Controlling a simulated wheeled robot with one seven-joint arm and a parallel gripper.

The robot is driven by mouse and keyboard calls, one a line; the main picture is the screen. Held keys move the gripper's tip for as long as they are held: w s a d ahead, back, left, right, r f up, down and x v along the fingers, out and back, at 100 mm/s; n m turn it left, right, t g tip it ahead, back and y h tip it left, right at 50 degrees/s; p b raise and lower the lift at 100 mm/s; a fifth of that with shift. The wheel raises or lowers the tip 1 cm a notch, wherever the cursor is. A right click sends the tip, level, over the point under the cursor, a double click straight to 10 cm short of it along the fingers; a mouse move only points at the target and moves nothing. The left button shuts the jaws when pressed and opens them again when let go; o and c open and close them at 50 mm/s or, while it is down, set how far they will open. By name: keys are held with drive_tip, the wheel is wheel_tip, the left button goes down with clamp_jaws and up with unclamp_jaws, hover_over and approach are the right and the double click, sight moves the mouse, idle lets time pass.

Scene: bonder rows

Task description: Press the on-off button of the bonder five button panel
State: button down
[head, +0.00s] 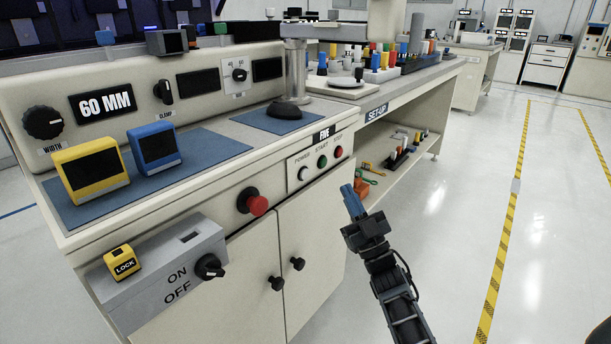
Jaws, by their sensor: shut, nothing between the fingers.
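The button panel labelled FIVE (312,186) is a pale plate on the front of the bonder cabinet, below the worktop edge. It carries a white button under the word POWER (304,173), a green button under START (322,162) and a red button under STOP (338,152). No button there is marked on-off. My gripper (353,188), with blue fingers, is shut and empty. In the picture it is just right of and below the panel, apart from the buttons. All three buttons are unhidden.
A red mushroom button (257,205) juts from the cabinet front, left of the panel. A grey ON/OFF box (165,275) with a black knob and yellow LOCK block (122,263) protrudes lower left. The SETUP bench (412,92) stands behind. Open floor lies right.

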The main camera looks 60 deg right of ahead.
drive_tip(key=shift+w+d+b, duration=0.3)
drive_tip(key=shift+w+b, duration=0.15)
drive_tip(key=shift+w, duration=0.95)
drive_tip(key=shift+w+d+b, duration=0.35)
drive_tip(key=shift+w+b, duration=0.15)
drive_tip(key=shift+w, duration=0.85)
drive_tip(key=shift+w+d+b, duration=0.3)
drive_tip(key=shift+w+b, duration=0.15)
drive_tip(key=shift+w, duration=0.95)
drive_tip(key=shift+w+d, duration=0.1)
drive_tip(key=shift+w, duration=0.3)
drive_tip(key=shift+w+d+b, duration=0.1)
drive_tip(key=shift+w+b, duration=0.3)
drive_tip(key=shift+b, duration=0.15)
drive_tip(key=shift+s, duration=0.1)
drive_tip(key=shift+s+a+p, duration=0.2)
drive_tip(key=shift+s+p, duration=0.1)
drive_tip(key=shift+s, duration=0.45)
drive_tip(key=shift+s, duration=0.1)
drive_tip(key=shift+s+a+p, duration=0.2)
drive_tip(key=shift+s+p, duration=0.05)
drive_tip(key=shift+s, duration=0.5)
drive_tip(key=shift+s+a+p, duration=0.2)
drive_tip(key=shift+s+p, duration=0.05)
drive_tip(key=shift+s, duration=0.55)
drive_tip(key=shift+s+a+p, duration=0.2)
drive_tip(key=shift+s+p, duration=0.05)
drive_tip(key=shift+s, duration=0.5)
